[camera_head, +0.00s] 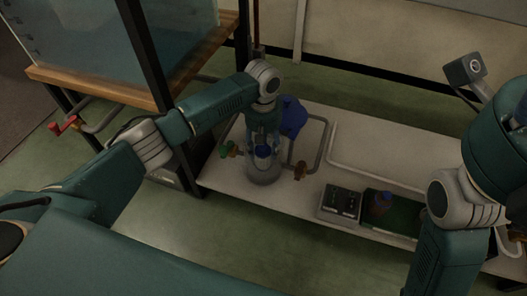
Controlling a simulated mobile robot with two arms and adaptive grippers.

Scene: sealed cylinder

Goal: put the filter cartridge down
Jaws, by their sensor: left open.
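A clear cylinder (266,172) stands upright on the pale low bench, below the end of my left arm. Inside it is a small blue-topped piece (263,152), which looks like the filter cartridge; its lower part is hard to make out. My left gripper (263,132) points down at the cylinder's top, directly above the blue-topped piece. It is open; its fingers are small and dark here, and I cannot tell whether they touch the piece. A larger blue object (292,117) is just behind and right of the cylinder. My right gripper is out of view.
Pipes with a green valve (225,149) and an orange-brown valve (300,171) flank the cylinder. A glass tank (95,45) stands on the left.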

